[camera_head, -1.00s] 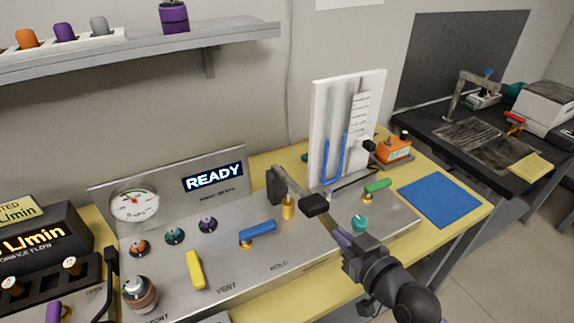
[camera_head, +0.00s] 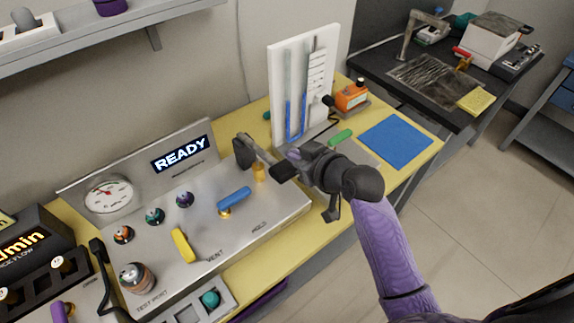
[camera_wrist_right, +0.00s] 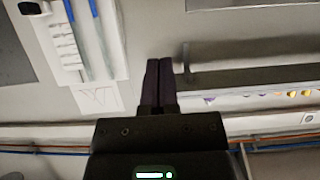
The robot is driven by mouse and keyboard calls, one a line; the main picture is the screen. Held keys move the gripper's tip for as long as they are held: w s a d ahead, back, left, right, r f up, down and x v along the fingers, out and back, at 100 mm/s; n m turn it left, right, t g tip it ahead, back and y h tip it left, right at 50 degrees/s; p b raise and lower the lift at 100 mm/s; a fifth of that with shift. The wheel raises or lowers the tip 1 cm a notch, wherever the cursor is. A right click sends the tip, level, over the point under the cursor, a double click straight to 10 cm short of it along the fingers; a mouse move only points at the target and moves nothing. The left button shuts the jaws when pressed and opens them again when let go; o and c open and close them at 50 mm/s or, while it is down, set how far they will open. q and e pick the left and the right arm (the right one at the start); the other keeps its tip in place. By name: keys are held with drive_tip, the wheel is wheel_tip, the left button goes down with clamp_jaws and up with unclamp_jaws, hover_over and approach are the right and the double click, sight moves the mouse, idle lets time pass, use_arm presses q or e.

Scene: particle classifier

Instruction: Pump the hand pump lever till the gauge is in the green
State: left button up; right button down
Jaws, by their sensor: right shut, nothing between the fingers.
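My left gripper is out of view.
A white manometer board (camera_head: 303,90) with blue columns stands behind my right gripper. A blue valve handle (camera_head: 234,197) and yellow one (camera_head: 183,245) lie left of the lever. A blue mat (camera_head: 396,144) and orange device (camera_head: 351,95) are to the right.

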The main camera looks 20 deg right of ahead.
sight(287, 171)
drive_tip(key=x, duration=0.4)
drive_tip(key=shift+b, duration=0.4)
drive_tip(key=shift+s+d+f+b, duration=0.15)
drive_tip(key=shift+f+b, duration=0.35)
drive_tip(key=shift+f, duration=1.55)
drive_tip(key=shift+s, duration=0.1)
